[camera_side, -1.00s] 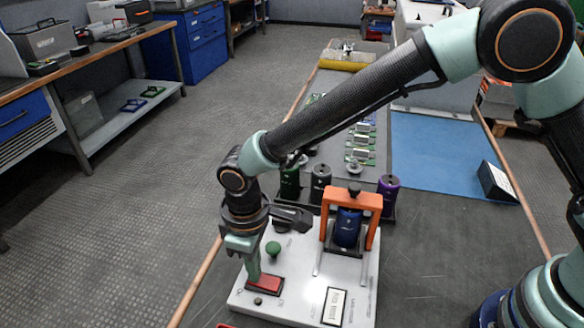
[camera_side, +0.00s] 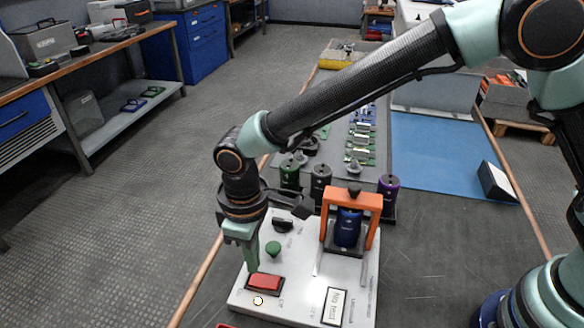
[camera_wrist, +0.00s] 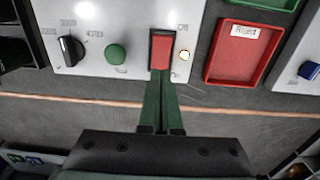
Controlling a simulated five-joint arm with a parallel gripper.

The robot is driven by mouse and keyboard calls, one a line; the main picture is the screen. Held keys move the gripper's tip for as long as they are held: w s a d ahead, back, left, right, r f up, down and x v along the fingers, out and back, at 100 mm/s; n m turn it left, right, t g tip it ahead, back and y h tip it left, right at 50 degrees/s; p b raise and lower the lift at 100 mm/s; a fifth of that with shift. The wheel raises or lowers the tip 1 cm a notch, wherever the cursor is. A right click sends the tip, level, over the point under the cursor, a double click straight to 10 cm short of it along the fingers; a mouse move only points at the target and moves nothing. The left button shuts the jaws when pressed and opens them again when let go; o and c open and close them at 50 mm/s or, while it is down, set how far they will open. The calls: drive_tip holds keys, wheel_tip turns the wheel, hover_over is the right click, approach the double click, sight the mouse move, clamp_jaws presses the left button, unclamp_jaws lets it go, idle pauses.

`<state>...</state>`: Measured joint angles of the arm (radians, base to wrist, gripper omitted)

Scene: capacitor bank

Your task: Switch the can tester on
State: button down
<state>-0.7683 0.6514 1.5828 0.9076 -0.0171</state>
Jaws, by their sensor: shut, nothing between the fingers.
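The can tester (camera_side: 300,255) is a light grey panel box on the bench. Its red rocker switch (camera_side: 266,282) sits near the front left in a black frame, and it also shows in the wrist view (camera_wrist: 162,50). The small round lamp (camera_side: 258,300) beside the switch glows white, also in the wrist view (camera_wrist: 184,55). My gripper (camera_side: 253,269) is shut and empty, pointing down at the left end of the switch. In the wrist view its fingertips (camera_wrist: 162,74) are at the near edge of the switch; contact cannot be told.
A green button (camera_side: 273,248) and a black knob (camera_side: 283,225) are on the panel. An orange clamp frame (camera_side: 352,197) stands over a blue can (camera_side: 348,228). Green and purple cans (camera_side: 389,186) stand behind. A red tray labelled Reject (camera_wrist: 235,60) lies beside the tester.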

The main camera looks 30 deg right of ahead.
drive_tip(key=shift+r, duration=1.85)
drive_tip(key=d+r+m, duration=0.1)
drive_tip(key=d+r, duration=0.2)
drive_tip(key=d, duration=0.2)
drive_tip(key=w+d+r+m+t, duration=0.1)
drive_tip(key=d+r, duration=0.3)
drive_tip(key=d, duration=0.1)
drive_tip(key=w+d+r+m+t+y, duration=0.1)
drive_tip(key=d+r, duration=0.2)
drive_tip(key=d, duration=0.2)
drive_tip(key=shift+w+d+r+m, duration=0.2)
drive_tip(key=shift+d+r+m, duration=0.1)
drive_tip(key=shift+m, duration=0.1)
drive_tip(key=s+d+r+m+t, duration=0.1)
drive_tip(key=s+d+m, duration=0.1)
drive_tip(key=d, duration=0.6)
drive_tip(key=s+d+r+m+t+h, duration=0.1)
drive_tip(key=s+d+r+m+t, duration=0.1)
drive_tip(key=s+d, duration=0.3)
drive_tip(key=d+m, duration=0.1)
drive_tip(key=d, duration=0.3)
drive_tip(key=shift+s+r+t, duration=0.15)
drive_tip(key=shift+s+t, duration=0.15)
